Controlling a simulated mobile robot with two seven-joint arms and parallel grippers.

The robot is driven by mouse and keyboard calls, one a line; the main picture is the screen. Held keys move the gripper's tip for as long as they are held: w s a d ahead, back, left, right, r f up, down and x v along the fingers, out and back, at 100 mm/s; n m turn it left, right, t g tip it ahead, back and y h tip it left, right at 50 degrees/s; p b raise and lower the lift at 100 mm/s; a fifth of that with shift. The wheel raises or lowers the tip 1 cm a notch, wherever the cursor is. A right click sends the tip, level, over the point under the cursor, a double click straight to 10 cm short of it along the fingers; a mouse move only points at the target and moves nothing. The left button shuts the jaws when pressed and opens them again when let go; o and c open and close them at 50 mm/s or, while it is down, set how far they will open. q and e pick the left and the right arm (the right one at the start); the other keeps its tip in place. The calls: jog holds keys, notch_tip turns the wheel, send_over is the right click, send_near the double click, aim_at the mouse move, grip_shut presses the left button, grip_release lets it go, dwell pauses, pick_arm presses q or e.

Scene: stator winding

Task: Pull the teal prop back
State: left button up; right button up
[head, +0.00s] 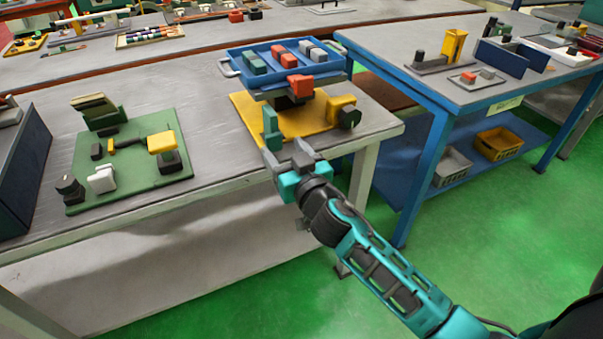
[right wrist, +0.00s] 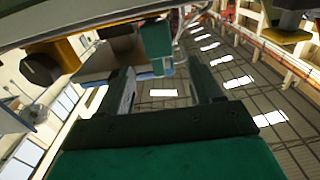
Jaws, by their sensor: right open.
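The teal prop (head: 271,128) stands upright on the left part of the yellow mat (head: 294,131), beside the blue tray's underside. My right gripper (head: 288,156) is open just in front of the prop, at the table's front edge. In the right wrist view, the two dark fingers of my right gripper (right wrist: 163,78) are spread apart, with a teal block (right wrist: 157,39) showing beyond and between their tips. The fingers are not closed on it. My left gripper is out of view.
A blue tray (head: 257,87) with coloured blocks is raised above the mat. A yellow block with a dark knob (head: 348,117) stands to the right. A green mat (head: 140,190) with tools lies left. A blue-framed table (head: 404,70) stands right.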

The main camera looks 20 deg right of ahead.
jog(key=s, duration=0.9)
jog(key=shift+b, duration=0.3)
jog(key=shift+d+f, duration=0.1)
jog(key=s+f+n+g+p, duration=0.1)
jog(key=s+f+g, duration=0.2)
jog(key=s+f, duration=0.4)
jog(key=s+a+f+n+g+y, duration=0.1)
jog(key=s+f+g, duration=0.3)
jog(key=f, duration=0.7)
jog(key=s, duration=0.2)
jog(key=shift+s+a+f+p, duration=0.2)
jog(key=shift+s+p, duration=0.2)
jog(key=shift+o, duration=0.3)
